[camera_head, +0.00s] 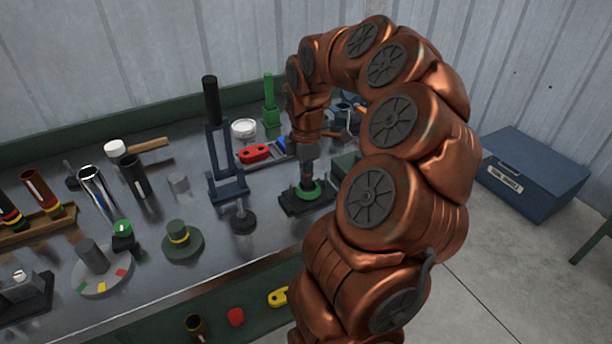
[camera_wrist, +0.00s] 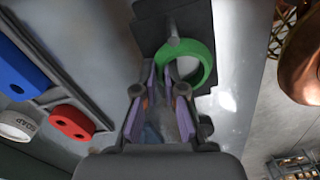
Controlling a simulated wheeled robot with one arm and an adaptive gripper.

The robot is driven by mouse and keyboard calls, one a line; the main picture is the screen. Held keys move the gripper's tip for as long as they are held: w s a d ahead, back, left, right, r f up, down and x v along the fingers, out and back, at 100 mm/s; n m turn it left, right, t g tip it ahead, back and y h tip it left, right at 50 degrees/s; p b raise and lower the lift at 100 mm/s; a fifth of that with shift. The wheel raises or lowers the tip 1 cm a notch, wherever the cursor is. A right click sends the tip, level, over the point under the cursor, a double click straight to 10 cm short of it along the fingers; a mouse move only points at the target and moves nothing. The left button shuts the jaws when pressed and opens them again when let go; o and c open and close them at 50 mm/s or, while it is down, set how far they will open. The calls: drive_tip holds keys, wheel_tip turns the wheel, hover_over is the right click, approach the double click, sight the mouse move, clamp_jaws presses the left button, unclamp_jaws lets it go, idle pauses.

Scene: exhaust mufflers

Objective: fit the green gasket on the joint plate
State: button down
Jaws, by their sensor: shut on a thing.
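The green gasket (camera_wrist: 211,62) is a ring, and my gripper (camera_wrist: 167,70) is shut on its near-left rim in the wrist view. The joint plate (camera_wrist: 146,36) is a dark plate with a grey stud (camera_wrist: 172,28) at the ring's far edge. I cannot tell whether the stud passes through the ring. In the head view the gasket (camera_head: 317,187) is low over the dark plate (camera_head: 297,207), under my gripper (camera_head: 307,182). Whether the gasket touches the plate is unclear.
A red two-hole part (camera_head: 252,154) and a blue part (camera_wrist: 20,75) lie on a rail left of the plate. A blue-grey stand (camera_head: 226,184) and a dark knob (camera_head: 243,220) stand further left. The bench edge is close on the near side.

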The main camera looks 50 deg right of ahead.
drive_tip(key=shift+f, duration=0.1)
drive_tip(key=c, duration=1.2)
unclamp_jaws()
wheel_tip(320, 180, up, 12)
